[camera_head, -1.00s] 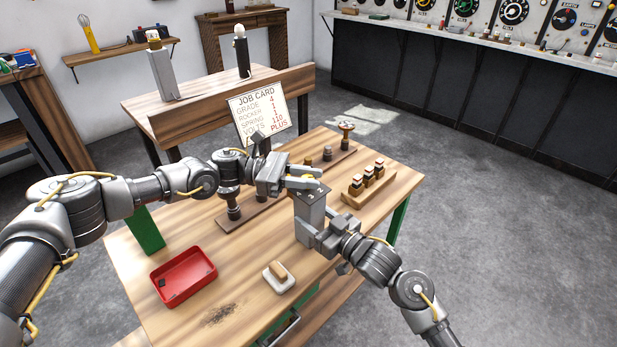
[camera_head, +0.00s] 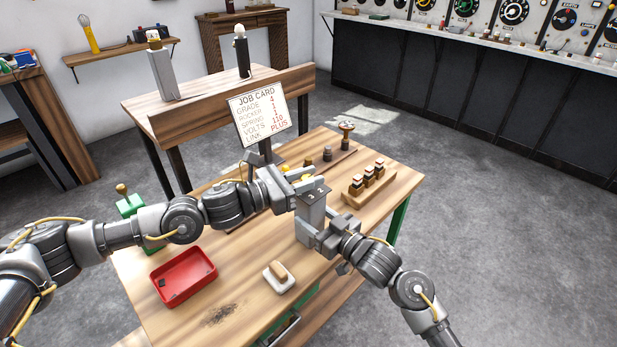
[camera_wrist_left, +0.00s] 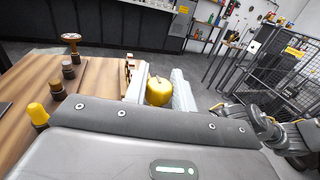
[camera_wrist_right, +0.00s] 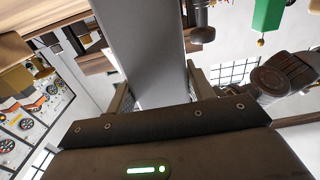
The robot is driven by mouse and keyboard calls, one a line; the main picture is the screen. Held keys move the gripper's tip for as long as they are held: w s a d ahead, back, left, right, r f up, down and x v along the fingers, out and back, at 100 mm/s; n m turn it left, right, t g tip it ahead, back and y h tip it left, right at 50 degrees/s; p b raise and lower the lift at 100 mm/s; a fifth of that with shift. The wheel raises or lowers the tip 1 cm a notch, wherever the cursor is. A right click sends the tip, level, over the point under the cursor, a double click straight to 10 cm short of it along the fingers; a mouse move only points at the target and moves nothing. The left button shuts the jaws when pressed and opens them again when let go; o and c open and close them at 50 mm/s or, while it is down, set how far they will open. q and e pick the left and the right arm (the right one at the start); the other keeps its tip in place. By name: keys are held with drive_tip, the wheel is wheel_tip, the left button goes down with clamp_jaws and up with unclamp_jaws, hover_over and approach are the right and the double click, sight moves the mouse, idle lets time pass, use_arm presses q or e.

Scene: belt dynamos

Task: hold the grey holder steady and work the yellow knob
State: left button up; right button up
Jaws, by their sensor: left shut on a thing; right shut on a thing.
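The grey holder (camera_head: 311,207) is an upright block over the right part of the wooden bench. My right gripper (camera_head: 312,232) is shut on its lower part. In the right wrist view the holder's long grey body (camera_wrist_right: 150,50) rises between the fingers. The yellow knob (camera_wrist_left: 158,91) sits between the two pale fingers of my left gripper (camera_wrist_left: 160,92), which is shut on it. In the head view my left gripper (camera_head: 306,183) is at the holder's top, and its fingers mostly hide the knob.
A red tray (camera_head: 184,276) and a small white dish (camera_head: 279,284) with a tan block lie at the front. A wooden rack (camera_head: 368,189) with striped pieces stands right. A job card (camera_head: 262,113) stands behind the grippers. Several dark posts (camera_head: 327,154) stand at the bench's back.

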use_arm(q)
drive_tip(key=shift+n+t, duration=0.3)
drive_tip(key=shift+t, duration=0.1)
use_arm(e)
drive_tip(key=shift+f, duration=0.2)
use_arm(q)
drive_tip(key=o, duration=1)
drive_tip(key=shift+a, duration=0.1)
drive_tip(key=v, duration=1.2)
drive_tip(key=shift+s+r, duration=0.15)
